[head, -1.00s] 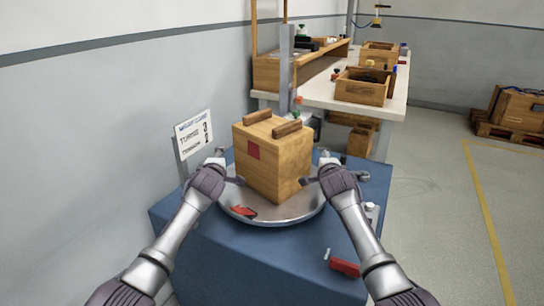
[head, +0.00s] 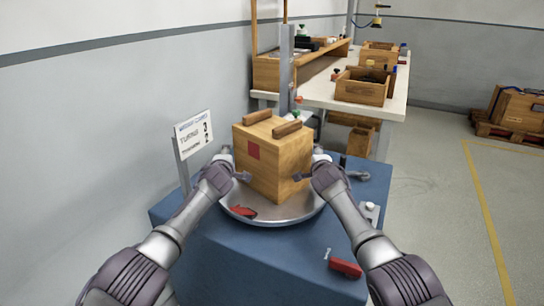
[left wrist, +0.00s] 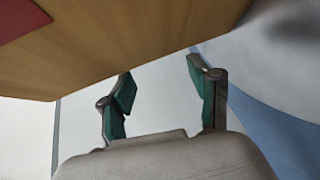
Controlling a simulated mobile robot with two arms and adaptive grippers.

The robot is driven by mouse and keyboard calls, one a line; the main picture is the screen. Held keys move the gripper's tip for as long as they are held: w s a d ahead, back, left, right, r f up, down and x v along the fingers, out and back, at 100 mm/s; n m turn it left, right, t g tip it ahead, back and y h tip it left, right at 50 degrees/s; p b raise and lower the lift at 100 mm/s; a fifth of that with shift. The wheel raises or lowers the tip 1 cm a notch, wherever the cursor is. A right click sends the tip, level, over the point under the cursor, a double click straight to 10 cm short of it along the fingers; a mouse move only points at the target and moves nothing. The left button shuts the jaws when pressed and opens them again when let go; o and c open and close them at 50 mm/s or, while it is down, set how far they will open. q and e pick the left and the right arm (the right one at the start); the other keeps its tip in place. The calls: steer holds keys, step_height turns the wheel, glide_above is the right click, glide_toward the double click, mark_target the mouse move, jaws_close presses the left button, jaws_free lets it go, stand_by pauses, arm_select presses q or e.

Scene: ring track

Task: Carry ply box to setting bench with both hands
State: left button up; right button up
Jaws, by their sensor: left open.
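The ply box (head: 275,160) is a light wooden cube with a red square on its front-left face and two wooden bars on its lid. It sits upright on a round metal plate (head: 270,217) on a blue stand. My left gripper (head: 235,165) is open at the box's left side, its fingers spread. In the left wrist view the box's wooden face (left wrist: 120,40) fills the top, above the green-padded open fingers (left wrist: 160,68); nothing is between them. My right gripper (head: 307,165) is at the box's right side, fingers apart. Contact with the box cannot be told.
A white-topped bench (head: 320,92) stands behind, with open wooden crates (head: 360,88) on it. A grey post (head: 287,70) rises behind the box. A sign (head: 193,132) stands at left. A red-handled item (head: 345,268) lies on the stand's front right. Floor (head: 440,190) at right is clear.

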arm_select(q)
steer(key=shift+d, duration=0.25)
arm_select(e)
steer(key=shift+a, duration=0.2)
